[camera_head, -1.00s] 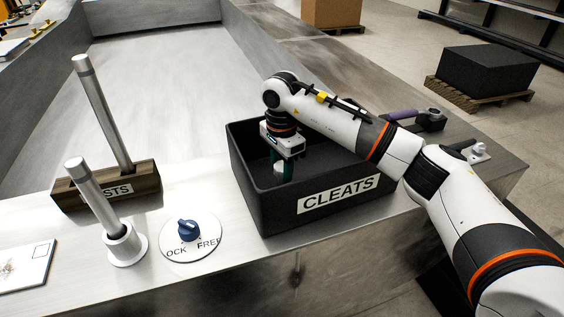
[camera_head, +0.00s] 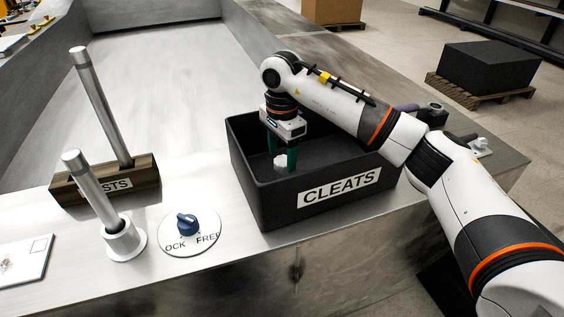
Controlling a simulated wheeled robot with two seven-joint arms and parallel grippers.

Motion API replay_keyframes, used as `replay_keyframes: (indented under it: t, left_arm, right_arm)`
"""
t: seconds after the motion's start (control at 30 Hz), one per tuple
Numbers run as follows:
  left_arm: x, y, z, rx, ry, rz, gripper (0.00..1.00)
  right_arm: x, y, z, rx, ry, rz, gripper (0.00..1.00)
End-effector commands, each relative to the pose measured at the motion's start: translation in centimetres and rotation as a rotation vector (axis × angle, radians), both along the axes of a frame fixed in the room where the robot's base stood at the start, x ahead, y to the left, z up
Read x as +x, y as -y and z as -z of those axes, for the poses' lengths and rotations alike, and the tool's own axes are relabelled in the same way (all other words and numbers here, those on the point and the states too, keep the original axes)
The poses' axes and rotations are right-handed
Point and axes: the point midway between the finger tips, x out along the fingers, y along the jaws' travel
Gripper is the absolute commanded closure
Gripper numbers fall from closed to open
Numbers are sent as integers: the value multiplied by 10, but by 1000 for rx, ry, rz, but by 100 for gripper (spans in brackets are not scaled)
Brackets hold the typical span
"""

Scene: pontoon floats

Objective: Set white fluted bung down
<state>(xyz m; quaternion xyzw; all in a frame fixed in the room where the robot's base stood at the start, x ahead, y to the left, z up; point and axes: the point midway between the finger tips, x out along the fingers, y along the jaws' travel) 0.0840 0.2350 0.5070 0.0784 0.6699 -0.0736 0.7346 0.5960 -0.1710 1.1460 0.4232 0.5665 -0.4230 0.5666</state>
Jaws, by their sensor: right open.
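The white fluted bung (camera_head: 281,162) is a small pale piece inside the black CLEATS crate (camera_head: 300,201), near its left part. My right gripper (camera_head: 281,158) points down into the crate from above, its dark green fingers open on either side of the bung. Whether the bung rests on the crate floor is hard to tell, as the front wall hides some of the inside. My left gripper does not show.
Left of the crate is a round plate with a blue knob (camera_head: 187,224). Two metal posts stand further left, one in a white socket (camera_head: 124,242), one in a wooden block (camera_head: 63,187). A purple-handled tool (camera_head: 407,107) lies behind my right arm.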

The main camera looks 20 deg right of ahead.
Motion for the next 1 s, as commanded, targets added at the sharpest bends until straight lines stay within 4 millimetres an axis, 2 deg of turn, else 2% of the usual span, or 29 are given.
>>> replay_keyframes:
  t: [0.03, 0.1, 0.4, 0.6, 1.0]
  left_arm:
    - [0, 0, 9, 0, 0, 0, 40]
    - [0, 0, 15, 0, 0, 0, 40]
    - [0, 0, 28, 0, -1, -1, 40]
    - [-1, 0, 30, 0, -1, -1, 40]
    - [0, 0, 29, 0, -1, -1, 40]
  right_arm:
    - [1, 0, -9, 1, 6, 0, 40]
    - [1, 0, -25, 1, 6, 0, 40]
    - [0, 0, -82, 0, 3, 1, 40]
    - [0, 0, -95, 0, 0, 0, 40]
    - [0, 0, -95, 0, 0, 0, 40]
